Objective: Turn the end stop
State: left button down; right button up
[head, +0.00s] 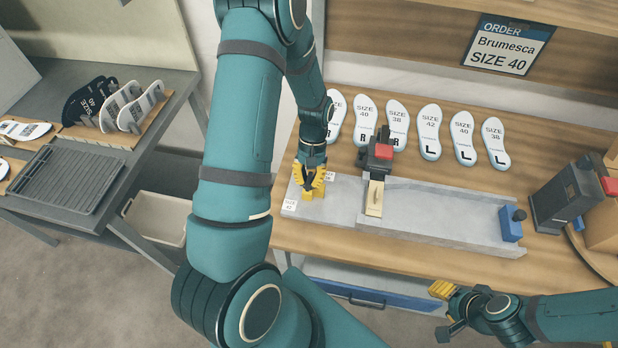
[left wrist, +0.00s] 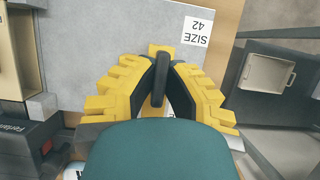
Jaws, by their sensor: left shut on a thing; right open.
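The end stop (left wrist: 158,78) shows in the left wrist view as a dark upright grip with a yellow part at its far end. It is at the left end of the grey fixture (head: 450,203), near a "SIZE 42" label (left wrist: 196,31). My left gripper (head: 309,182) is shut on the dark grip, one yellow finger on each side. In the head view the gripper hides most of the end stop. My right gripper (head: 445,311) is open and empty, low in front of the bench at the right.
A dark clamp unit with a red button (head: 384,152) stands at the fixture's middle, a blue block (head: 511,223) at its right end. Several insoles (head: 430,132) lie behind it. A dark machine (head: 566,200) stands right. An order sign (head: 508,45) reads Brumesca size 40.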

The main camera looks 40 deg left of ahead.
pick_arm(q)
jog(key=shift+s, duration=0.1)
jog(key=c, duration=1)
grip_release()
jog(key=v, duration=1.2)
